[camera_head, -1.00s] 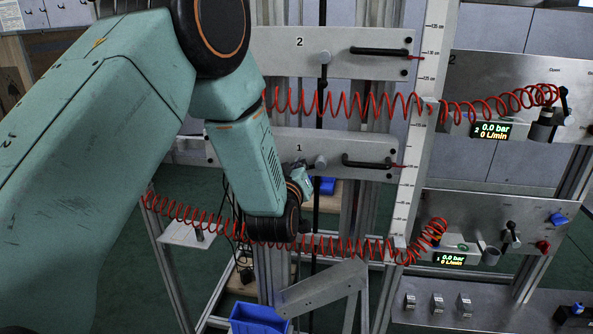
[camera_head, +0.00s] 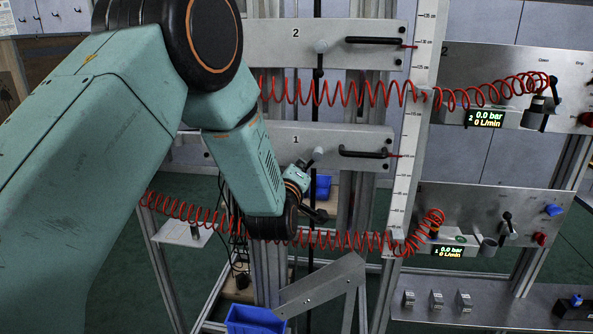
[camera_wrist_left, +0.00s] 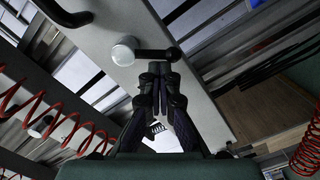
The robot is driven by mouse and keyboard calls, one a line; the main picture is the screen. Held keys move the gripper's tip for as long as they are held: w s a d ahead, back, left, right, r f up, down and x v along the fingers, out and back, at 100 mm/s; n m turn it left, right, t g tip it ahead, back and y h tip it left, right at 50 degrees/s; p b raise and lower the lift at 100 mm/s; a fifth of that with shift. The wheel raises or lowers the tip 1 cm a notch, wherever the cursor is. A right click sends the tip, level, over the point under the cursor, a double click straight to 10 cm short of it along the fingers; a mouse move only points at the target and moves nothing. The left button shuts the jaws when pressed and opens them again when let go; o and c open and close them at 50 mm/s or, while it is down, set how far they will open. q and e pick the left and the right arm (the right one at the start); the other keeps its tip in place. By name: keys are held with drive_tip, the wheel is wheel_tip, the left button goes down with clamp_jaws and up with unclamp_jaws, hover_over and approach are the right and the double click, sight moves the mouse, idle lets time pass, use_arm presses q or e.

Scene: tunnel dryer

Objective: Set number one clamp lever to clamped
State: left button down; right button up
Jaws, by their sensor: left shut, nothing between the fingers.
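The lever on the plate marked 1 (camera_head: 270,146) has a silver hub (camera_head: 318,153). In the left wrist view the hub (camera_wrist_left: 123,51) carries a black arm ending in a ball (camera_wrist_left: 174,53), which points right there. In the head view the arm's end is partly hidden by my left gripper (camera_head: 304,165), close to the hub's lower left. In the left wrist view my left gripper (camera_wrist_left: 159,76) is shut and empty, its fingertips just below the black arm. I cannot tell whether they touch it. My right gripper is not in view.
A black bar handle (camera_head: 367,153) sits right of the hub. The plate marked 2 (camera_head: 262,45), with its lever hanging down (camera_head: 319,68), is above. Red coiled hoses (camera_head: 345,241) cross below and between the plates. A blue bin (camera_head: 254,319) stands low.

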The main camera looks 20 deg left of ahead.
use_arm(q)
drive_tip(key=n+b, duration=0.1)
drive_tip(key=n, duration=0.1)
drive_tip(key=d+f+n+b, duration=0.1)
drive_tip(key=n, duration=0.1)
drive_tip(key=f+n+b, duration=0.1)
drive_tip(key=n, duration=0.1)
drive_tip(key=shift+w+d+t, duration=0.2)
drive_tip(key=shift+d+t, duration=0.1)
drive_tip(key=shift+d, duration=0.1)
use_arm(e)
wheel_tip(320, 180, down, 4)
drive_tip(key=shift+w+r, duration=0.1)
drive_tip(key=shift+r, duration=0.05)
use_arm(q)
drive_tip(key=shift+d+f, duration=0.1)
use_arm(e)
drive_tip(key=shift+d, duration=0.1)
